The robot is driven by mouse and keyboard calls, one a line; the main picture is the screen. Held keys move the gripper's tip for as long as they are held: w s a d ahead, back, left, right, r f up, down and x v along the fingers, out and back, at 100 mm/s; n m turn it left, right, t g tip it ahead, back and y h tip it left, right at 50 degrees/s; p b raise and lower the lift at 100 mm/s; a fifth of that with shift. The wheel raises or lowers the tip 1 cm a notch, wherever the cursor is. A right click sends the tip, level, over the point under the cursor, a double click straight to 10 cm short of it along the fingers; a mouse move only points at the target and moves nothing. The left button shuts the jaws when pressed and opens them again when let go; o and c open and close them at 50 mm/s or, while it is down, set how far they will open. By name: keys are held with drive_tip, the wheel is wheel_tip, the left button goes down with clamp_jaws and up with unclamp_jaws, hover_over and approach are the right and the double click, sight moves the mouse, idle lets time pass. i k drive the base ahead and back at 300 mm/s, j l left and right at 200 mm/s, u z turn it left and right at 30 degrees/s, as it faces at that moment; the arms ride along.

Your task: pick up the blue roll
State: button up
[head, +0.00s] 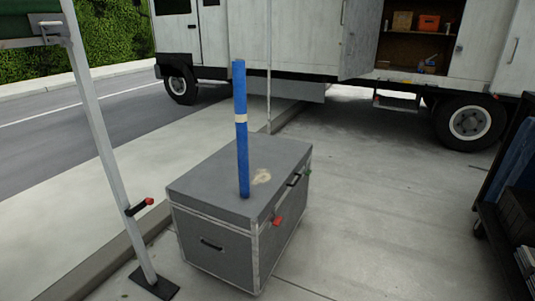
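The blue roll (242,155) is a tall, thin blue cylinder with a pale band around its upper part. It stands upright, leaning very slightly, on the lid of a grey flight case (205,188), near the front middle of the lid. Its whole length is visible and nothing touches it above the lid. My gripper is not in the head view.
A pale stain marks the lid right of the roll. Red and green bits show on the case's right side. A metal pole (108,150) stands at left. A white truck (310,35) is behind. A dark cart (515,190) is at right. Pavement between case and cart is clear.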

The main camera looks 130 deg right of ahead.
sight(239, 66)
drive_tip(key=z, duration=4.75)
